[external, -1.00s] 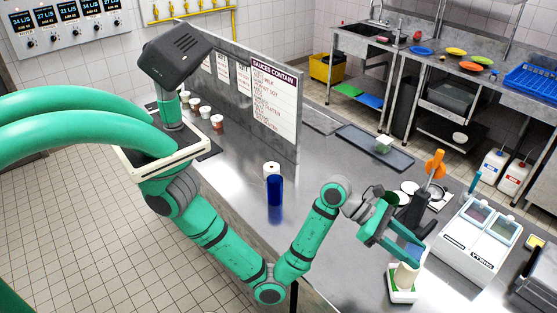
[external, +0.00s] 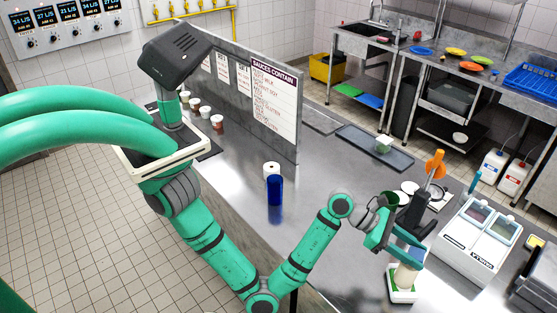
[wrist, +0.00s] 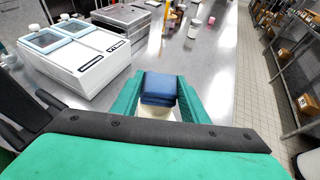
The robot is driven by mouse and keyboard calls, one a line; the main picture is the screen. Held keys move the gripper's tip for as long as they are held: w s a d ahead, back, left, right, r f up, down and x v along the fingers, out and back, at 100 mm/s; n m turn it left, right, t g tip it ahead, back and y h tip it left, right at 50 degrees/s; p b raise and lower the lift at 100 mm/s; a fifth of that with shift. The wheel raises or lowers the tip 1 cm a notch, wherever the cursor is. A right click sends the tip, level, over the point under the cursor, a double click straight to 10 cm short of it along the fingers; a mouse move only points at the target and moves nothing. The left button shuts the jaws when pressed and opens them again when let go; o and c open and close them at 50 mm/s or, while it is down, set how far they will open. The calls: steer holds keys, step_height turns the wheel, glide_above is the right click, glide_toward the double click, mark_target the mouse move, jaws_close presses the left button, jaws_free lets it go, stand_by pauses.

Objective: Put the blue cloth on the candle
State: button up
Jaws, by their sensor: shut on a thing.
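The blue cloth (wrist: 159,86) is a small folded pad between the two green fingers of my gripper (wrist: 162,94), which is shut on it. In the external view the cloth (external: 410,253) shows partly behind the fingers of my gripper (external: 413,256). The candle (external: 405,276) is a cream cylinder standing upright right below the cloth. In the wrist view only a pale part of the candle (wrist: 154,112) shows under the cloth. Whether the cloth touches the candle's top I cannot tell.
A white two-lidded machine (external: 476,238) stands to the right. An orange-topped item (external: 435,165) and small bowls are behind my gripper. A blue cup (external: 275,190) stands farther left, with clear counter between.

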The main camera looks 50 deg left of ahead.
steer(key=shift+f, duration=0.75)
steer(key=shift+f, duration=0.1)
steer(key=o, duration=1)
steer(key=shift+o, duration=0.2)
steer(key=shift+a, duration=0.1)
steer(key=v, duration=1.2)
